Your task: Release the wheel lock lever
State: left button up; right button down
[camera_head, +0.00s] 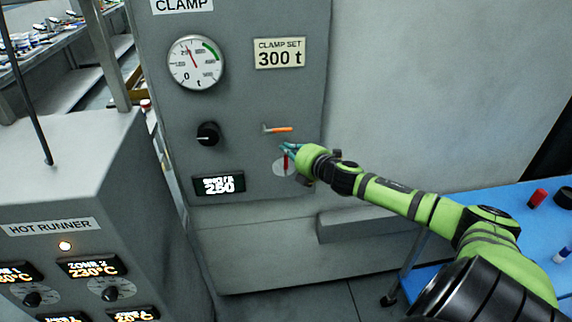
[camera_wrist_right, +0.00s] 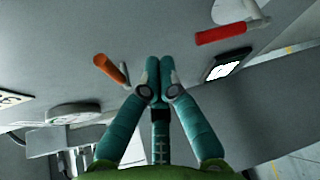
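Two small levers are on the grey clamp panel (camera_head: 255,90), and no label tells which is the wheel lock lever. The orange-handled lever (camera_head: 280,130) lies about level; it also shows in the right wrist view (camera_wrist_right: 109,69), left of the fingertips. The red-handled lever (camera_head: 286,162) hangs down on a pale round plate (camera_head: 278,168); it also shows in the right wrist view (camera_wrist_right: 222,33), upper right. My right gripper (camera_head: 286,148) is between them, in front of the panel. Its teal fingertips (camera_wrist_right: 159,76) are together with nothing seen between them. My left gripper is not in view.
The panel also carries a gauge (camera_head: 196,63), a black knob (camera_head: 208,133) and a display reading 250 (camera_head: 218,185). A hot runner cabinet (camera_head: 60,190) stands at left. A blue table (camera_head: 510,205) is at right. A ledge (camera_head: 365,225) juts out below.

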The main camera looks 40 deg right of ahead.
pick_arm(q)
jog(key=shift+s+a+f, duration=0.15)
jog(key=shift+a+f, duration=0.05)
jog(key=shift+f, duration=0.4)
pick_arm(e)
jog(key=s+a+r, duration=0.4)
jog(key=s, duration=0.3)
jog(key=shift+s+a, duration=0.35)
